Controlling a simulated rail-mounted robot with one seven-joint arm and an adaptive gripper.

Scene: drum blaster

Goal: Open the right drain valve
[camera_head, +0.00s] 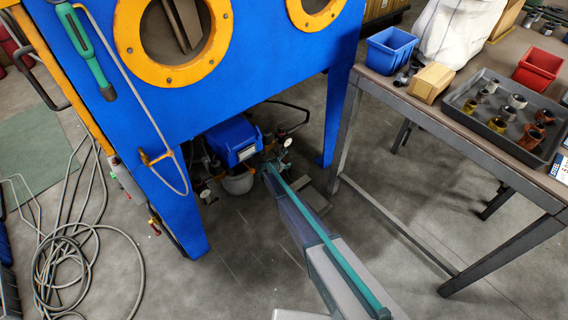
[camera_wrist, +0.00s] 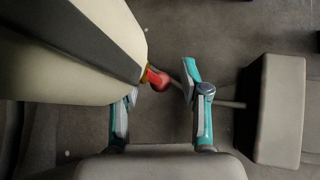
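A red valve handle (camera_wrist: 158,78) sits at the tip of a cream tapered vessel (camera_wrist: 85,45) in the wrist view. My gripper (camera_wrist: 160,82) is open, with its teal fingertips apart on either side of the red handle. The left fingertip is partly hidden by the vessel's edge. I cannot tell whether either finger touches the handle. In the head view my gripper (camera_head: 270,168) reaches low beneath the blue cabinet (camera_head: 265,60). The red handle cannot be made out there.
A blue box-shaped unit (camera_head: 233,140) and a round gauge (camera_head: 287,141) are close to my gripper. Cabinet legs stand on both sides. A workbench (camera_head: 440,115) is at the right. A grey block (camera_wrist: 280,110) is right of my fingers. Coiled cables (camera_head: 75,250) lie at the left.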

